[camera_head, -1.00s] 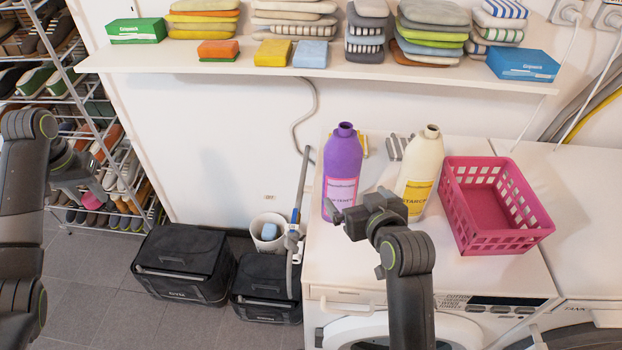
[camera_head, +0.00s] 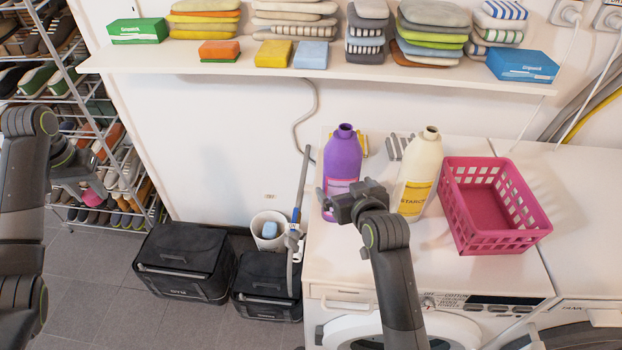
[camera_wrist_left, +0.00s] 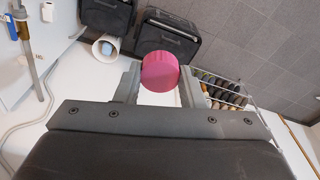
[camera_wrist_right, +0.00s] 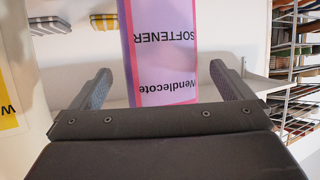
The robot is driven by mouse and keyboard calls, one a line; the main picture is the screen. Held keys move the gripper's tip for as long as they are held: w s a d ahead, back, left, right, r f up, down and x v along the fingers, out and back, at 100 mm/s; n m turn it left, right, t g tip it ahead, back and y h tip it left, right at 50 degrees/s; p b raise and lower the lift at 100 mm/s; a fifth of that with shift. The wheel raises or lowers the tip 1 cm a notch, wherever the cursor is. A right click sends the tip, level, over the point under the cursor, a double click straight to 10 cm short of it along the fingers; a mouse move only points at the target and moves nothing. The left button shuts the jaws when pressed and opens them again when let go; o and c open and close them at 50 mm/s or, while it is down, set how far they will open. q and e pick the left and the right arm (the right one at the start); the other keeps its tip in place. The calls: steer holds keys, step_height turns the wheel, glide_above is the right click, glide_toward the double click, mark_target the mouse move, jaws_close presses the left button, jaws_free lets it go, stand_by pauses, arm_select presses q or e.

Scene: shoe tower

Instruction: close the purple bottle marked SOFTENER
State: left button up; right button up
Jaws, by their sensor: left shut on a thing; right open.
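The purple bottle (camera_head: 343,157) stands upright on the white washing machine, with its dark neck open and no cap on it. In the right wrist view its SOFTENER label (camera_wrist_right: 163,50) appears upside down between my right fingers. My right gripper (camera_head: 338,202) is open in front of the bottle's lower half, its fingers (camera_wrist_right: 165,88) spread to either side of the label, with gaps visible on both sides. My left gripper (camera_head: 88,190) is far left, away from the bottle, shut on a round pink cap (camera_wrist_left: 160,72).
A cream STARCH bottle (camera_head: 418,170) stands right of the purple bottle, also uncapped. A pink basket (camera_head: 485,243) sits further right. A shelf (camera_head: 400,72) with folded cloths and boxes runs above. Black bags (camera_head: 185,262) and a white bin (camera_head: 262,241) stand on the floor.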

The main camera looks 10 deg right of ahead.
mark_target(344, 151)
steer(key=shift+p+x, duration=0.35)
steer(key=shift+x, duration=1.75)
steer(key=shift+s+f, duration=0.15)
steer(key=shift+f, duration=0.05)
steer(key=c, duration=1.6)
steer(key=shift+r, duration=0.15)
steer(key=shift+c, duration=0.4)
step_height(344, 151, up, 10)
steer(key=shift+b, duration=0.45)
steer(key=shift+r, duration=0.1)
